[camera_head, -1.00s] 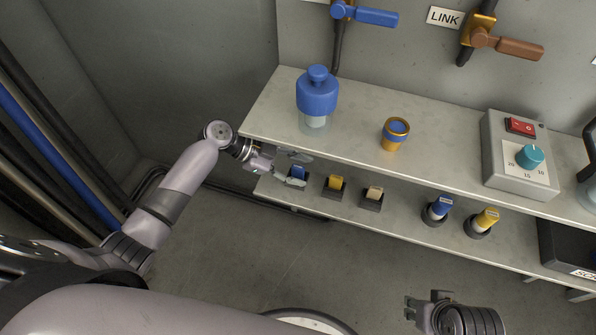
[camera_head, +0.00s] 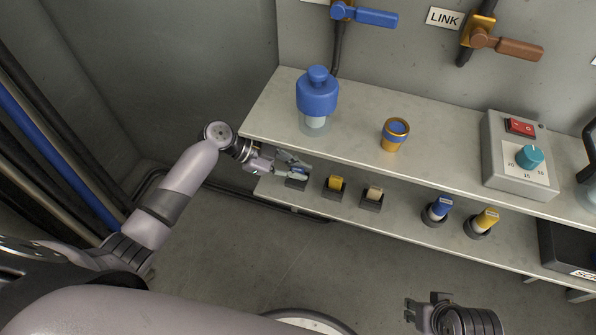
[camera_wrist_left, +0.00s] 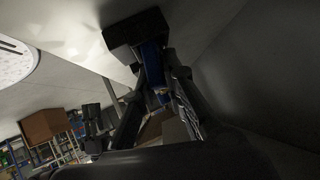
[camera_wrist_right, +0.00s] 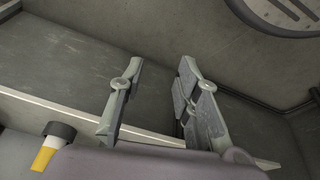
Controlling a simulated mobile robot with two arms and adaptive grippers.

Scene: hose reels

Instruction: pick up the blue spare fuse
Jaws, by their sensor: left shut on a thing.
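My left gripper (camera_head: 296,168) is at the left end of the lower shelf and is shut on the blue spare fuse. In the left wrist view the blue fuse (camera_wrist_left: 153,64) shows between the two fingers of the left gripper (camera_wrist_left: 158,75), against a dark holder block (camera_wrist_left: 135,32). The fuse appears to be still in or touching this holder. In the head view the fingers mostly hide the fuse above its holder (camera_head: 296,184). My right gripper (camera_wrist_right: 160,72) is open and empty, low in front of the shelves.
A yellow fuse (camera_head: 336,182) and a beige fuse (camera_head: 375,193) stand in holders to the right. Blue (camera_head: 440,208) and yellow (camera_head: 486,219) plugs are further along. The upper shelf (camera_head: 260,125) overhangs the left gripper and carries a blue-capped bottle (camera_head: 317,95).

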